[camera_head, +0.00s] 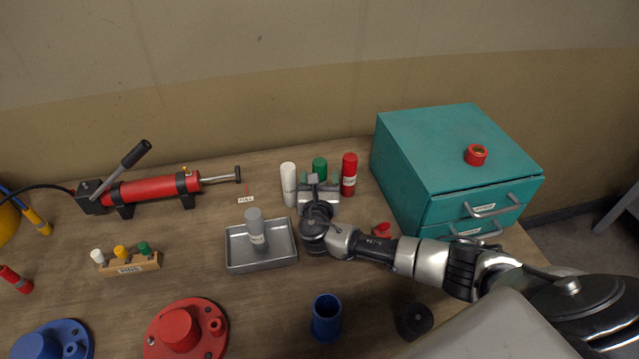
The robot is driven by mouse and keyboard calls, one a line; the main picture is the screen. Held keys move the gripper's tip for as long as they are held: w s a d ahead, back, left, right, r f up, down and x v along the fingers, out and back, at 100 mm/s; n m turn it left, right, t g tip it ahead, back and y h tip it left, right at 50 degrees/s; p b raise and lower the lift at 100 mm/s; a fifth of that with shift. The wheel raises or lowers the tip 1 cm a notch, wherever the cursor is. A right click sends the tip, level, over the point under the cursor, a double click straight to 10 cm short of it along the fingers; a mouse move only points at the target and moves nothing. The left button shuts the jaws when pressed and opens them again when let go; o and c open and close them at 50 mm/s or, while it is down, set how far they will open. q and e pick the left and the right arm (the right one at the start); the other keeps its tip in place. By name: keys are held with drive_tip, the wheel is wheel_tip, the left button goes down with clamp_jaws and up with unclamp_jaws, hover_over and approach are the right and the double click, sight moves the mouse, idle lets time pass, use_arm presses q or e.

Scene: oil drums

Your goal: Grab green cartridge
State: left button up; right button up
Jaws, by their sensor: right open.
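The green cartridge (320,167) stands upright near the back of the wooden table, between a white cartridge (288,184) on its left and a red cartridge (349,175) on its right. Only its upper part shows; my right gripper hides the rest. My right gripper (319,182) reaches in from the right and sits in front of the green cartridge, its fingers spread to either side of it. It is open. Whether the fingers touch the cartridge I cannot tell. My left gripper is not in view.
A grey tray (236,258) with a grey cartridge (255,228) stands left of my right gripper. A teal drawer cabinet (420,150) stands at the right. A blue cup (326,318) is in front. A red pump (150,189) lies at the back left.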

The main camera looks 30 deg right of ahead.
drive_tip(key=c, duration=1)
drive_tip(key=shift+c, duration=0.3)
drive_tip(key=shift+r, duration=0.1)
